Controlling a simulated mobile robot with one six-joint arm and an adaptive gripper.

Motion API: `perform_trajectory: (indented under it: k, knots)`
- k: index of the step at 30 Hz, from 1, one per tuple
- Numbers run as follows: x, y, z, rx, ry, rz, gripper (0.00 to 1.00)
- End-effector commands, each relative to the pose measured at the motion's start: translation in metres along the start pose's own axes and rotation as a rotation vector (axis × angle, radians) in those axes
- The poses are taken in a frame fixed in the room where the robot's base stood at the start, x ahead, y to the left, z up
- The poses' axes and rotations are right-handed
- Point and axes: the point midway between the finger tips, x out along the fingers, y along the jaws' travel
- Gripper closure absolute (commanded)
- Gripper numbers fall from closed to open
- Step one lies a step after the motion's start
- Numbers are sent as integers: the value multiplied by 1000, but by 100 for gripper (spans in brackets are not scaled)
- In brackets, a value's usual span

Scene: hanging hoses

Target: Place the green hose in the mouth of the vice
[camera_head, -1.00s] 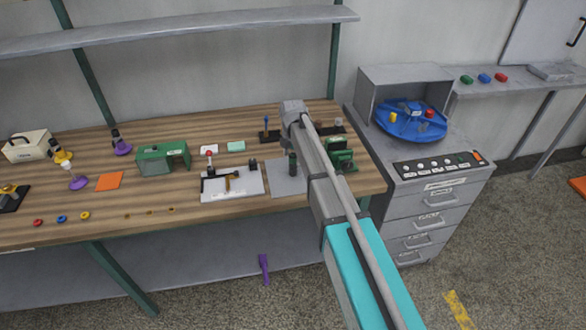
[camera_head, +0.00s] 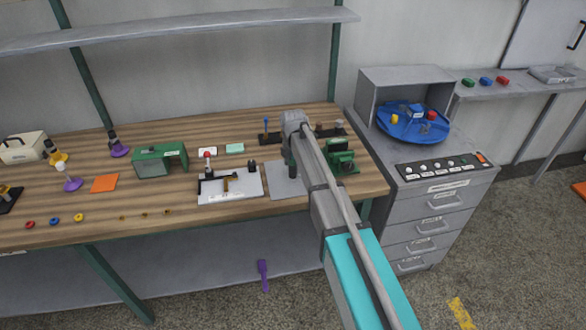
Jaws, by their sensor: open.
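The green vice (camera_head: 342,160) stands at the right end of the wooden workbench, partly hidden behind my arm. My gripper (camera_head: 291,168) points down at the end of the arm, over or near a grey plate just left of the vice. It is open, and its dark fingers are small and partly covered, so I see nothing between them. I cannot make out a green hose for certain; it may be hidden behind the arm or too small to tell.
The workbench (camera_head: 190,210) holds a white fixture (camera_head: 232,193), a green housing (camera_head: 147,161) and several small parts. A grey cabinet (camera_head: 445,205) with a blue turntable (camera_head: 412,132) stands to the right.

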Motion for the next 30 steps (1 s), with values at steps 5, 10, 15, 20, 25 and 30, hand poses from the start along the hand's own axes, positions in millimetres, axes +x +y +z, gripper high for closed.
perform_trajectory:
  k: [5, 10, 15, 20, 25, 30]
  knots:
    - [0, 0, 0, 0, 0, 0, 19]
    - [0, 0, 0, 0, 0, 0, 41]
    - [0, 0, 0, 0, 0, 0, 73]
    - [0, 0, 0, -1, 0, 0, 100]
    - [0, 0, 0, -1, 0, 0, 100]
    - [-1, 0, -1, -1, 0, 0, 100]
